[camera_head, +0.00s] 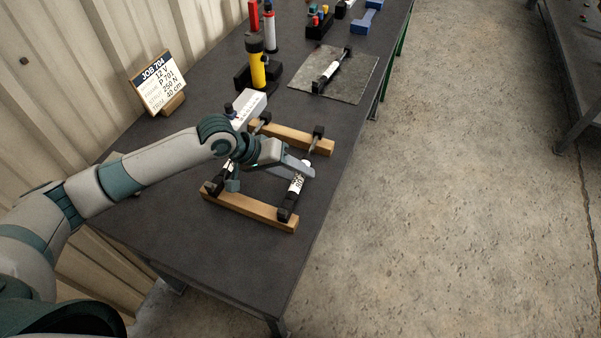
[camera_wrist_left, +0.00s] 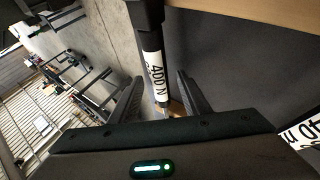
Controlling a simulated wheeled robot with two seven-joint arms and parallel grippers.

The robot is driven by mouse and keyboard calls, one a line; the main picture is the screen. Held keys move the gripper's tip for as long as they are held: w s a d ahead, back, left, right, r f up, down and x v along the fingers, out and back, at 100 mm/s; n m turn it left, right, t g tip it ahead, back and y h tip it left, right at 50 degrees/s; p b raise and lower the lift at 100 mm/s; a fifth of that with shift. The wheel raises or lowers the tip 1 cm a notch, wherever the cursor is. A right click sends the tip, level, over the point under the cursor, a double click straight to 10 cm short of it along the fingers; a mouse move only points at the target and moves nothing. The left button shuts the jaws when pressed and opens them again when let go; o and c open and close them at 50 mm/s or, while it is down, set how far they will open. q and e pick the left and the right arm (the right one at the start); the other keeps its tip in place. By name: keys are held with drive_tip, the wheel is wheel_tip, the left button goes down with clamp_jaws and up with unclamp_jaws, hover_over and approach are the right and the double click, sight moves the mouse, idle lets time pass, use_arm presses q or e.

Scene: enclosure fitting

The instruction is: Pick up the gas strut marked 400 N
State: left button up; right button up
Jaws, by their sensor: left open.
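The gas strut marked 400 N (camera_wrist_left: 153,68) has a black body and a white label. In the left wrist view it runs between the two fingers of my left gripper (camera_wrist_left: 158,90), which is open with gaps beside the strut. In the head view my left gripper (camera_head: 302,170) is at the right-hand strut (camera_head: 295,190), which lies across two wooden rails (camera_head: 250,208). A second strut on the rails is mostly hidden behind my left arm. Part of a white label (camera_wrist_left: 300,132) shows at the right of the wrist view; its full marking is cut off. My right gripper is out of view.
Another strut (camera_head: 327,75) lies on a grey mat (camera_head: 362,74) farther back. A yellow-and-black cylinder (camera_head: 257,68), a white box (camera_head: 249,108) and a job card (camera_head: 158,82) stand on the dark bench (camera_head: 255,265). The bench front is clear.

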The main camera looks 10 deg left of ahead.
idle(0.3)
use_arm(q)
clamp_jaws()
drive_tip(key=shift+r, duration=0.1)
drive_tip(key=shift+r+b, duration=0.3)
drive_tip(key=shift+r, duration=0.15)
drive_tip(key=r, duration=0.1)
drive_tip(key=r+b, duration=0.1)
drive_tip(key=r, duration=0.1)
drive_tip(key=shift+s+d+r, duration=0.1)
drive_tip(key=shift+s+r, duration=0.05)
drive_tip(key=shift+s, duration=0.05)
drive_tip(key=s+d+r+b, duration=0.2)
drive_tip(key=s+d+r, duration=0.2)
drive_tip(key=s, duration=0.6)
wheel_tip(320, 180, up, 3)
drive_tip(key=shift+s+f, duration=0.15)
drive_tip(key=shift+s, duration=0.05)
